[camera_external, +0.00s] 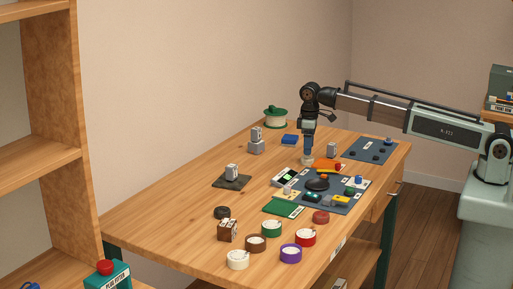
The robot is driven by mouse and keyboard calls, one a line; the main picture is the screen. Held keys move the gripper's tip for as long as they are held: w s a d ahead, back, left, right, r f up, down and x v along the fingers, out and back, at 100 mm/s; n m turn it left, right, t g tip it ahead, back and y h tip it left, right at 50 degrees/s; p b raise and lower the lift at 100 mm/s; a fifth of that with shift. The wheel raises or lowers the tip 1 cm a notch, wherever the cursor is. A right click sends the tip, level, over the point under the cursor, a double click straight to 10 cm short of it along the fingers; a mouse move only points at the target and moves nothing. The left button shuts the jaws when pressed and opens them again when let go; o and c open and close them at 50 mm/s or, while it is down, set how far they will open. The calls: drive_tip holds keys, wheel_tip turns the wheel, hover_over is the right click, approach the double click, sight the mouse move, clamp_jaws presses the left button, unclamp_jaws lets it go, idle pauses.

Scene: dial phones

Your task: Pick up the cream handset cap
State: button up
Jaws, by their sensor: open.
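A small cream piece (307,161), which looks like the cream handset cap, stands on the wooden table at the rear of the dark blue work mat. My gripper (308,154) comes straight down from above, with its tip right over this piece. The gripper is open. At this size I cannot tell whether the fingers are around the cap or just above it, and the fingers partly hide its top.
The blue mat (347,203) with several small phone parts lies just in front. An orange tray (327,166) is close on the right. Several round coloured rolls, such as a purple one (291,254), stand near the front. The table's left middle is mostly clear.

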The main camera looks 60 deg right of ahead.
sight(307, 157)
drive_tip(key=shift+w+a+f, duration=0.1)
drive_tip(key=shift+w+f, duration=0.05)
drive_tip(key=shift+f, duration=2.1)
drive_tip(key=shift+c, duration=0.4)
drive_tip(key=c, duration=0.7)
drive_tip(key=shift+r, duration=0.15)
drive_tip(key=shift+c, duration=0.2)
